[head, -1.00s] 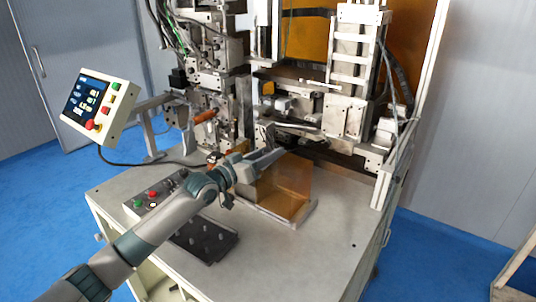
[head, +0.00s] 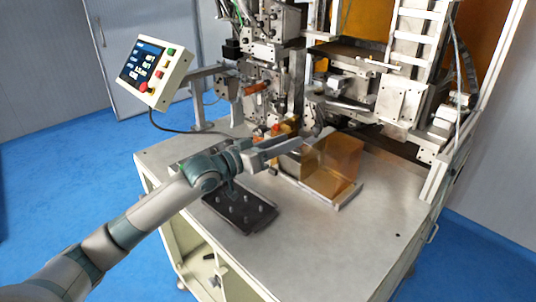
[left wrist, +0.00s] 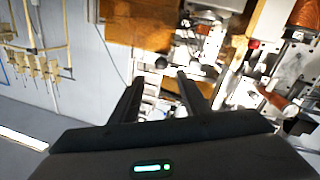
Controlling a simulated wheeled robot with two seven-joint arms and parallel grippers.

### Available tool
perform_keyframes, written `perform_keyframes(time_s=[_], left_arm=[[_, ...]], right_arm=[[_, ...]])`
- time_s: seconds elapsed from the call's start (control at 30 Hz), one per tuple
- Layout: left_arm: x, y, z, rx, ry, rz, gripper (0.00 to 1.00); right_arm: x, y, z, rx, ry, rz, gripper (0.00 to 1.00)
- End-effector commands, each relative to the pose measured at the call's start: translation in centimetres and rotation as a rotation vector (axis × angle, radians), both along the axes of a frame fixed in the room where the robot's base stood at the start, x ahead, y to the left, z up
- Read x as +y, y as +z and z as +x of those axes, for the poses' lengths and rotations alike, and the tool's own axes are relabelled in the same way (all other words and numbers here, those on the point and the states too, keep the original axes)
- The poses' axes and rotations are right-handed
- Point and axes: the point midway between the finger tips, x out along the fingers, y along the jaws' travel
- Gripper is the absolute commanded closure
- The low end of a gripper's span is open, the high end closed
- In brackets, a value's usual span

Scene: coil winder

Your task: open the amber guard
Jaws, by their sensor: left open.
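The amber guard (head: 336,168) is a see-through, box-like cover of flat amber panels at the front of the winder. It sits on a pale metal base on the table. I cannot tell whether it is free to swing. My left gripper (head: 300,142) reaches in from the left, its fingers just beside the guard's upper left side. Contact is not clear. In the left wrist view my left gripper (left wrist: 160,78) has its two dark fingers apart with nothing seen held between them. My right gripper is not in view.
The winder table (head: 300,240) is bare at the front right. A black tray with pegs (head: 240,212) lies below my left arm. A control panel (head: 153,72) stands at the left. Winder heads and slides crowd the space behind the guard.

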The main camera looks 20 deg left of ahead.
Motion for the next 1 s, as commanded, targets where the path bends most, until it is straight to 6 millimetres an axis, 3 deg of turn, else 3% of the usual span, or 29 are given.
perform_keyframes(time_s=[0.1, 0.33, 1.0], left_arm=[[1.2, -0.3, -1.9, 0.000, 0.001, 0.003, 0.58], [2.5, -0.2, -4.1, -0.001, 0.001, 0.002, 0.58], [2.8, 0.0, -4.6, -0.001, 0.000, 0.000, 0.58]], right_arm=[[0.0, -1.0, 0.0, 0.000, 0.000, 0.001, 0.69], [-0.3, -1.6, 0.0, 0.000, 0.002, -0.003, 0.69], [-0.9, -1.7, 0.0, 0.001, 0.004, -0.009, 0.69]])
